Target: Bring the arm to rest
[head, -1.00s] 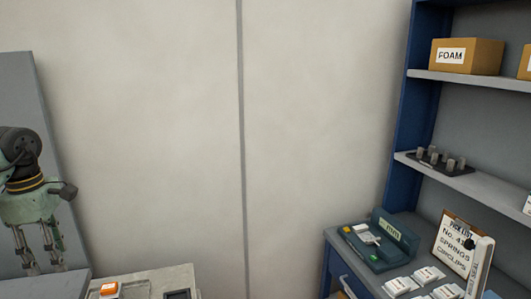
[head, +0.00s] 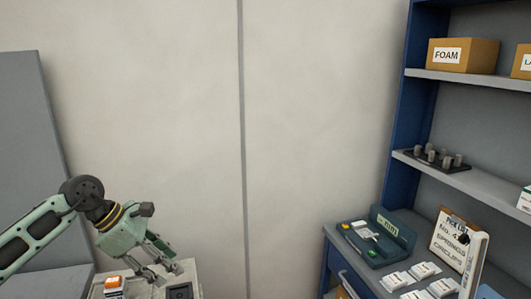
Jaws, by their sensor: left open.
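My left arm comes in from the left in the head view. Its gripper (head: 167,277) is open and points down and to the right, over the pale cabinet top at the bottom left. I see nothing between its fingers. An orange and white box (head: 113,286) is on that top, just left of the fingers. A dark square item (head: 181,292) is just right of and below them. My right gripper is not in view.
A blue shelf unit (head: 398,130) stands at the right with a FOAM box (head: 463,56) and a rack of grey pegs (head: 432,158). Its lower counter holds a teal dispenser (head: 377,236), several white packets (head: 422,271) and a clipboard (head: 453,240). The middle is bare wall.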

